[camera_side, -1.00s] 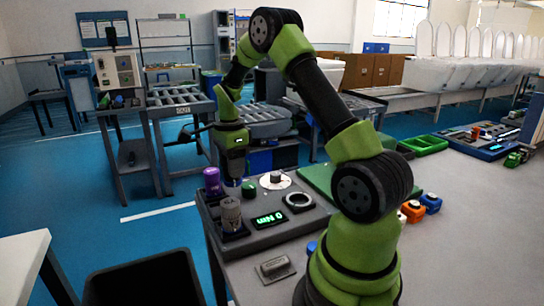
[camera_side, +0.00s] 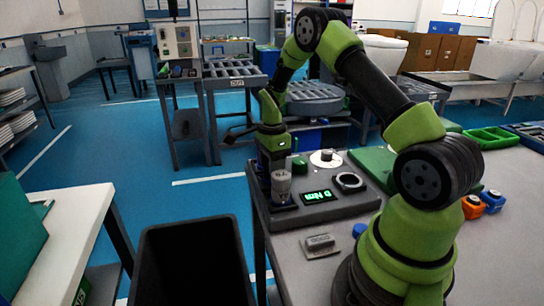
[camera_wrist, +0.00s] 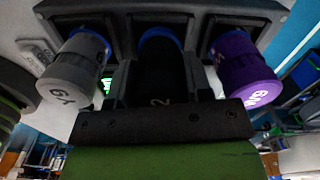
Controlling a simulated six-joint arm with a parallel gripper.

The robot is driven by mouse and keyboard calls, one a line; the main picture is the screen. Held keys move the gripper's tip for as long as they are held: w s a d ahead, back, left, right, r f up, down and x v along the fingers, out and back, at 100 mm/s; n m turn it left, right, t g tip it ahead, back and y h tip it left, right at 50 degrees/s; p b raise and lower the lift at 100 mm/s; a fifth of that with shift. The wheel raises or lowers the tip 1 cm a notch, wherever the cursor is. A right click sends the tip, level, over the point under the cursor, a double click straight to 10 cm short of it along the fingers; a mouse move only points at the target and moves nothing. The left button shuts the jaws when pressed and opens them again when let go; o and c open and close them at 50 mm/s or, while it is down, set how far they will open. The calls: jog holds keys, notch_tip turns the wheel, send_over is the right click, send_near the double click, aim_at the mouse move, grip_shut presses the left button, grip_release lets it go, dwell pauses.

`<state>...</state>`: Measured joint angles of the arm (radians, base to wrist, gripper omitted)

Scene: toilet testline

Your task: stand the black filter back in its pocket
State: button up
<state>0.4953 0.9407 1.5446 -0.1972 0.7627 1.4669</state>
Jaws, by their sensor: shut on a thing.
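The black filter (camera_wrist: 160,75) is upside down in the wrist view's perspective, between my two fingers, with a blue ring at its far end. My gripper (camera_wrist: 163,88) is shut on it; in the side view my gripper (camera_side: 274,160) is low over the back left of the dark panel. The filter is at the middle pocket, between the grey filter (camera_wrist: 72,68) and the purple filter (camera_wrist: 243,72). I cannot tell whether it is fully seated. In the side view, the grey filter (camera_side: 281,185) stands in front of my gripper, and the black and purple filters are hidden.
The dark panel (camera_side: 348,207) carries a lit green display (camera_side: 319,196), a round ring (camera_side: 349,181), a white disc with a knob (camera_side: 326,158) and a green button (camera_side: 299,164). A grey block (camera_side: 320,245) lies in front. A black bin (camera_side: 191,262) stands left of the table.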

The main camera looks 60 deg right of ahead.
jog(key=shift+f, duration=0.4)
dwell(0.4)
jog(key=o, duration=1.1)
notch_tip(320, 180, up, 9)
jog(key=shift+r, duration=0.2)
jog(key=s+a+r+n+t, duration=0.3)
jog(key=s+a+r+n, duration=0.1)
jog(key=a+r+n, duration=0.65)
jog(key=s+a+r+n+t, duration=0.1)
jog(key=s+a+n, duration=0.2)
jog(key=s, duration=0.1)
jog(key=s+a+r+n+t+y, duration=0.1)
jog(key=s+a+r+n, duration=0.1)
jog(key=s+a+n, duration=0.1)
jog(key=s+a+r+n+t+y, duration=0.1)
jog(key=s+a+r+n+t, duration=0.1)
jog(key=s, duration=0.4)
jog(key=shift+s+a+n, duration=0.2)
jog(key=shift+a+n, duration=0.25)
jog(key=shift+n, duration=0.15)
jog(key=shift+s+a+n, duration=0.2)
jog(key=shift+a+n, duration=0.2)
jog(key=shift+n, duration=0.15)
